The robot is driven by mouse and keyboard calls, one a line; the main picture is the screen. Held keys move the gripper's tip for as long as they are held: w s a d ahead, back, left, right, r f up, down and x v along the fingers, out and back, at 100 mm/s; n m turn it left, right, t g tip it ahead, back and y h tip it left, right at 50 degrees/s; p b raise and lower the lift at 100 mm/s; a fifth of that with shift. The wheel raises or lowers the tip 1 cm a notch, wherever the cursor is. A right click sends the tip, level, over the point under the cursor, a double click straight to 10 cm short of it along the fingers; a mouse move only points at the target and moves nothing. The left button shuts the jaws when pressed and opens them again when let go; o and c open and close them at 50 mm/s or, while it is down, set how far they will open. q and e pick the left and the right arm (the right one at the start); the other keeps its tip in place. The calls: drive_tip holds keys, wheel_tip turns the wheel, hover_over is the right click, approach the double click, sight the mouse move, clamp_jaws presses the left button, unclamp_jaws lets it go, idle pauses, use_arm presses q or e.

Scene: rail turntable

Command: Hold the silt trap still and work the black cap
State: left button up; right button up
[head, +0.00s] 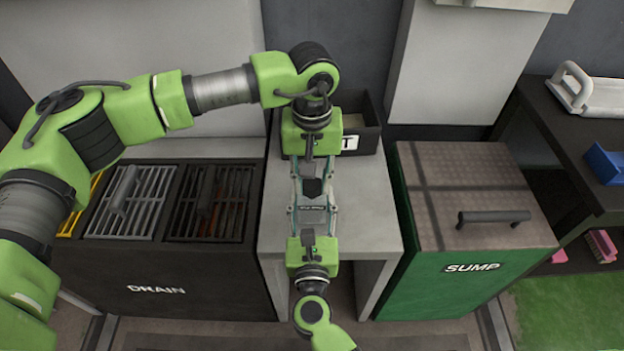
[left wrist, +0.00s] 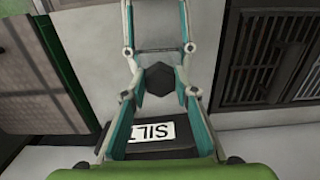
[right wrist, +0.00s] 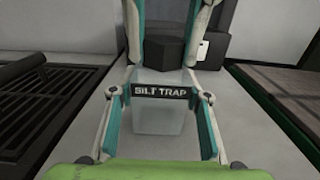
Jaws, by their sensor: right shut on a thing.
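The silt trap (right wrist: 158,118) is a clear, pale body with a black "SILT TRAP" label (right wrist: 161,92). My right gripper (head: 312,212) comes from the near side and is shut on the trap's body, a finger on each side near the label. The black cap (left wrist: 160,85) is a dark, many-sided knob; it also shows in the head view (head: 312,188). My left gripper (head: 311,177) comes from the far side, its fingers apart on either side of the cap. Whether they touch it is hard to see.
A dark box labelled "SILT" (left wrist: 120,150) stands behind my left gripper. The drain unit (head: 180,285) with grates is on the left, the green sump box (head: 470,285) with a handled lid on the right. The grey bench (head: 370,210) is bare beside the trap.

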use_arm(q)
drive_tip(key=m, duration=0.6)
drive_tip(key=shift+a, duration=0.1)
drive_tip(key=shift+c, duration=0.6)
drive_tip(key=m, duration=0.6)
drive_tip(key=shift+a, duration=0.1)
drive_tip(key=o, duration=1.3)
drive_tip(key=shift+o, duration=0.6)
drive_tip(key=shift+w+r, duration=0.1)
drive_tip(key=shift+r, duration=0.05)
drive_tip(key=shift+r, duration=1.85)
